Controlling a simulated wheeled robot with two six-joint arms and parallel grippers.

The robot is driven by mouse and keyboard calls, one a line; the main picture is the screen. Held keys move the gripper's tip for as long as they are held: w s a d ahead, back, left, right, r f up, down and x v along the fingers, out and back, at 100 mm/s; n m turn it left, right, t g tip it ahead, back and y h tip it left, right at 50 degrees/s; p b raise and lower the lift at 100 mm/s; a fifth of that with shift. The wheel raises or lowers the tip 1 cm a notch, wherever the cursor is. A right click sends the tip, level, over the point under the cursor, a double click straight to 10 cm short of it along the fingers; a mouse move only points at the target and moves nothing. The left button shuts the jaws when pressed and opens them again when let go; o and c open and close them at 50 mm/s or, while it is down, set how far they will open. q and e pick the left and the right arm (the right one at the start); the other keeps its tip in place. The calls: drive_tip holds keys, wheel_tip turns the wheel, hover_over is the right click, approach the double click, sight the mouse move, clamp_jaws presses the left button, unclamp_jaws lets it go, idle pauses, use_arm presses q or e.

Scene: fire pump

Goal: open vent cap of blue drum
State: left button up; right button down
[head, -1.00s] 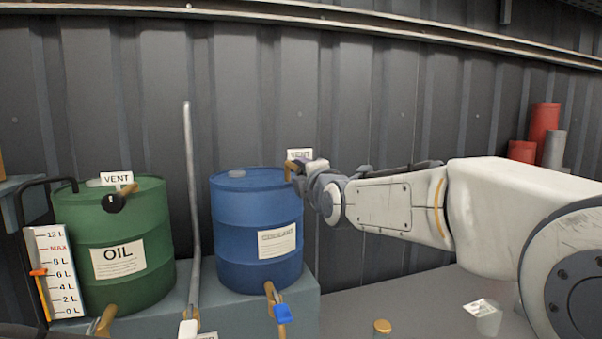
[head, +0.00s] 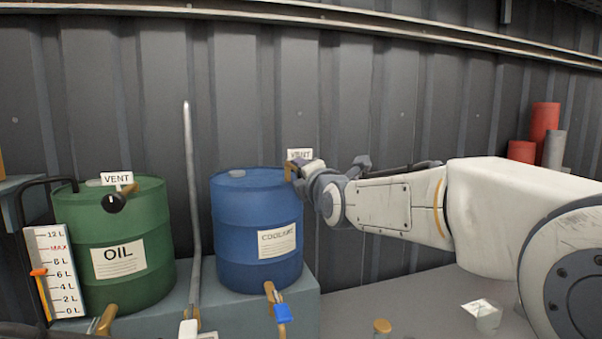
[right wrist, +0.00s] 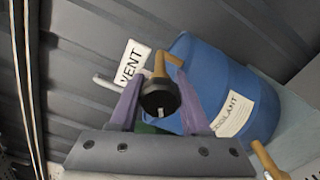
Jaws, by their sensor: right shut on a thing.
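The blue drum (head: 237,225), labelled COOLANT, stands upright on a grey-blue block; it also shows tilted in the right wrist view (right wrist: 224,82). Its vent cap (right wrist: 160,98) is a black round knob with a white mark, on a brass fitting beside the white VENT sign (right wrist: 132,63). My right gripper (head: 293,171) is at the drum's top right edge. In the right wrist view its purple fingers (right wrist: 158,106) are on either side of the knob, shut on it. In the head view the gripper hides the knob. My left gripper is not in view.
A green OIL drum (head: 130,262) with its own vent knob stands to the left, by a level gauge (head: 54,272). A thin grey pipe (head: 190,150) rises between the drums. A brass tap with a blue handle (head: 282,313) juts from the blue drum's front.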

drive_tip(key=shift+c, duration=1.8)
unclamp_jaws()
drive_tip(key=shift+s+d+f, duration=0.1)
drive_tip(key=shift+s, duration=0.2)
drive_tip(key=b+v, duration=0.3)
drive_tip(key=v, duration=0.6)
drive_tip(key=shift+s, duration=0.35)
drive_tip(key=shift+d, duration=0.1)
